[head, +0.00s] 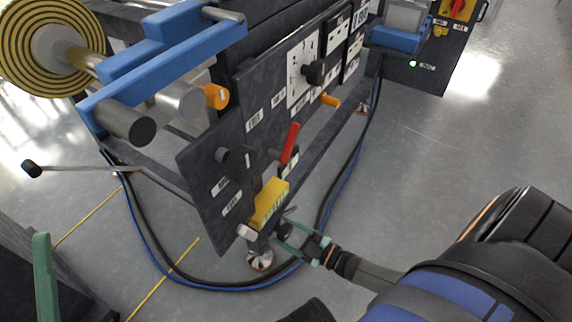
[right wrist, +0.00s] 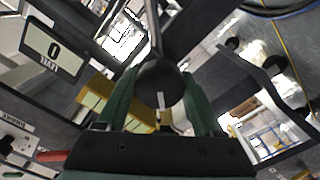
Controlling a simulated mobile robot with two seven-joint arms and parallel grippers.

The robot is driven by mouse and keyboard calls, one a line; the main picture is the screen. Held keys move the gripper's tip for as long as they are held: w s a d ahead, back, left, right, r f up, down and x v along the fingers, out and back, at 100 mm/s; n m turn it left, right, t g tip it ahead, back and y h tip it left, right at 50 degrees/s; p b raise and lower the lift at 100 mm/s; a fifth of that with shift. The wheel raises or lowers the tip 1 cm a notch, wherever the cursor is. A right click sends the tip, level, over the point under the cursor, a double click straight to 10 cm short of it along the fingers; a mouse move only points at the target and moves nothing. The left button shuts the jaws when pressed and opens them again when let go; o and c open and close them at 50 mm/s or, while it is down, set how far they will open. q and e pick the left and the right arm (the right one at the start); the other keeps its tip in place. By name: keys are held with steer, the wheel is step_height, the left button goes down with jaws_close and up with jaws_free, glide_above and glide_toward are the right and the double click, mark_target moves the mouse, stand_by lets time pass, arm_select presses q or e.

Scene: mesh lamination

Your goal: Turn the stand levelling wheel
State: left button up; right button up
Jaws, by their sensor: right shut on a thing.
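The stand levelling wheel is a dark round knob with a white mark, and it shows in the right wrist view (right wrist: 160,84). My right gripper (head: 281,231) is at the stand's lower front corner, just above a round metal foot (head: 260,261). Its green fingers, also in the right wrist view (right wrist: 164,108), sit on either side of the wheel and are shut on it. In the head view the wheel is mostly hidden by the fingers and is too small to make out clearly.
A yellow block (head: 270,203) is just above my right gripper on the dark panel (head: 213,165). A red lever (head: 290,143) and a black knob (head: 315,73) are higher up. Black and blue cables (head: 215,287) loop on the floor.

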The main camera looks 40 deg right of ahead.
steer(key=o, duration=1.4)
steer(key=shift+c, duration=0.2)
steer(key=p+v, duration=0.1)
steer(key=v, duration=1.1)
steer(key=shift+s, duration=0.25)
steer(key=shift+d, duration=0.15)
